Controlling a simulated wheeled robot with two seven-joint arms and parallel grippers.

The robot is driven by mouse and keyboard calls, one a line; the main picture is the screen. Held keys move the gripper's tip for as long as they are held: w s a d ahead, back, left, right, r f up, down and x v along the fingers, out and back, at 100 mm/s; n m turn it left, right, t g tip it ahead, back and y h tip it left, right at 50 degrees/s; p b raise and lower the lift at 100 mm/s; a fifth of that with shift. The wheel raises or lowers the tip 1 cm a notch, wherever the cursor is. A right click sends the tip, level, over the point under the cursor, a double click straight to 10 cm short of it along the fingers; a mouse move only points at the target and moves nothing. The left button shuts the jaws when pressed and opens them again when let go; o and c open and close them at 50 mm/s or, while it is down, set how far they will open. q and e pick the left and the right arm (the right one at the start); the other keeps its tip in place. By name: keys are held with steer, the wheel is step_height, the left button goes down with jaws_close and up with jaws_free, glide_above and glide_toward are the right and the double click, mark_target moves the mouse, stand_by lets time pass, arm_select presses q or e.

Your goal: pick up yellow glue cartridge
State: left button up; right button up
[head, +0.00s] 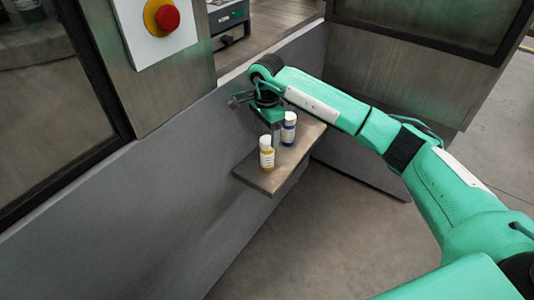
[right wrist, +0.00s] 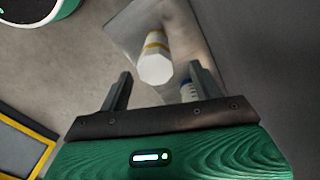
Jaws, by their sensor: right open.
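The yellow glue cartridge (head: 267,155), a bottle with a white cap and white label, stands upright on the near part of a small shelf (head: 262,180). A similar blue cartridge (head: 289,130) stands behind it. My right gripper (head: 276,133) points down over the shelf, close to both cartridges. In the right wrist view the yellow cartridge (right wrist: 156,60) shows cap-first, beyond and between the open fingers of the right gripper (right wrist: 160,85). Nothing is held. My left gripper is not in view.
The shelf juts from a grey machine wall (head: 150,215) close to the cartridges. A red emergency button (head: 167,18) sits on a white panel at upper left. Bare floor (head: 340,225) lies in front of the shelf.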

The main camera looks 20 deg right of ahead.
mark_target(267, 140)
steer(key=f, duration=0.5)
steer(key=shift+s+f, duration=0.1)
steer(key=shift+s, duration=0.15)
steer(key=shift+c, duration=0.2)
steer(key=c, duration=1.2)
steer(key=shift+o, duration=0.2)
